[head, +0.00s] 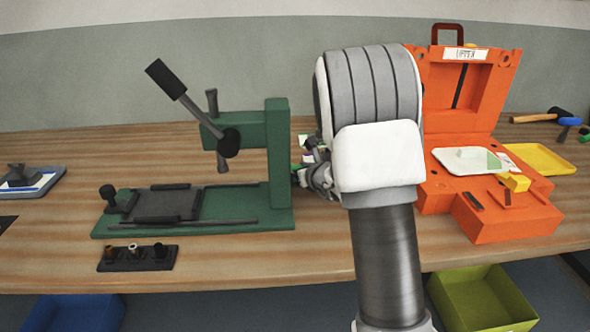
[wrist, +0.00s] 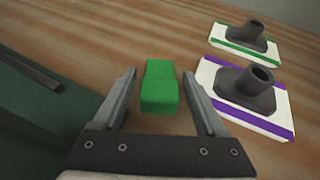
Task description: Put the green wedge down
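The green wedge (wrist: 161,88) is in the middle of the wrist view and looks to rest on the wooden table. My gripper (wrist: 159,73) is open around it, with one finger on each side. A gap shows between the wedge and each finger, so neither seems to touch it. In the head view my gripper (head: 316,174) is partly hidden by my arm, just right of the green press, and I cannot make out the wedge clearly there.
A green press (head: 278,165) stands left of my gripper. Two white plates with dark sockets, one purple-edged (wrist: 213,82) and one green-edged (wrist: 222,43), lie close on the right in the wrist view. An open orange case (head: 452,204) stands further right. Bare table shows beyond the wedge.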

